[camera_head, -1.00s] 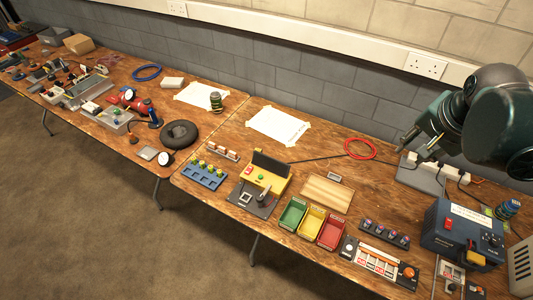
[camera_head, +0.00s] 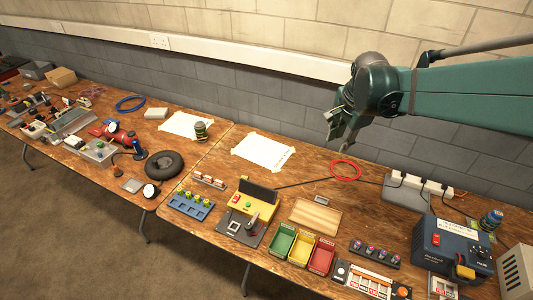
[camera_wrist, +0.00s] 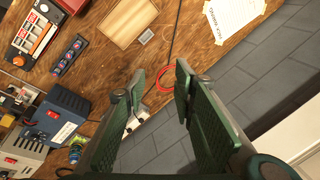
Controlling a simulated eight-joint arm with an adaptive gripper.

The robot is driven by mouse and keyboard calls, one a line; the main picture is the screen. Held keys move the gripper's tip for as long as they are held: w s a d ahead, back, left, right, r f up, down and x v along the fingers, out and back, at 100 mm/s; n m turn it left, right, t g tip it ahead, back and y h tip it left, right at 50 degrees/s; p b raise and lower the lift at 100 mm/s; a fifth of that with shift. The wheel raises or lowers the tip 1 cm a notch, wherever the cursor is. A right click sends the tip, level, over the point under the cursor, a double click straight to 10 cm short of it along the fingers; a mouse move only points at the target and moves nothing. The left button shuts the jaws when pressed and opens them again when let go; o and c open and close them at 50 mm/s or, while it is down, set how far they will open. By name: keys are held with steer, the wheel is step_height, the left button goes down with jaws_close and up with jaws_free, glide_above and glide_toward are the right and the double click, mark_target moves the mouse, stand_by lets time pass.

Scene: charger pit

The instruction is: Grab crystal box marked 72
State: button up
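I cannot read a marking 72 on anything, so I cannot tell which thing is the crystal box. A dark rack (camera_head: 374,255) with several small red-and-pale pieces stands near the front right of the table; it also shows at upper left in the wrist view (camera_wrist: 67,55). A panel (camera_head: 372,281) with orange and white labelled parts lies in front of it, also in the wrist view (camera_wrist: 32,38). My gripper (camera_head: 338,127) is raised above the back of the table. In the wrist view my gripper (camera_wrist: 160,92) is open, with nothing between the fingers.
A blue power unit (camera_head: 452,245) stands at the right. Green (camera_head: 281,241), yellow (camera_head: 301,249) and red (camera_head: 322,256) bins sit left of the rack. A wooden board (camera_head: 315,216), a red cable ring (camera_head: 345,170) and a power strip (camera_head: 420,185) lie behind.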

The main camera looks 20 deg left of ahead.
steer(key=w+a+f+m+g, duration=0.1)
steer(key=w+a+f, duration=0.1)
steer(key=a, duration=0.3)
steer(key=w+a+f+m, duration=0.1)
steer(key=a+f, duration=0.2)
steer(key=a, duration=0.1)
steer(key=m+g+h+p, duration=0.1)
steer(key=m+g+p, duration=0.1)
steer(key=m, duration=0.3)
glide_above(244, 177)
steer(key=f, duration=2.5)
steer(key=shift+w+d+f, duration=0.1)
steer(key=shift+d+f, duration=0.15)
steer(key=shift+f, duration=0.15)
steer(key=shift+a+f+m, duration=0.15)
steer(key=shift+f+m, duration=0.05)
steer(key=shift+m, duration=0.1)
steer(key=shift+f, duration=0.1)
steer(key=shift+f, duration=1.2)
steer(key=shift+f, duration=0.1)
steer(key=shift+s+f, duration=0.2)
steer(key=shift+f, duration=2.3)
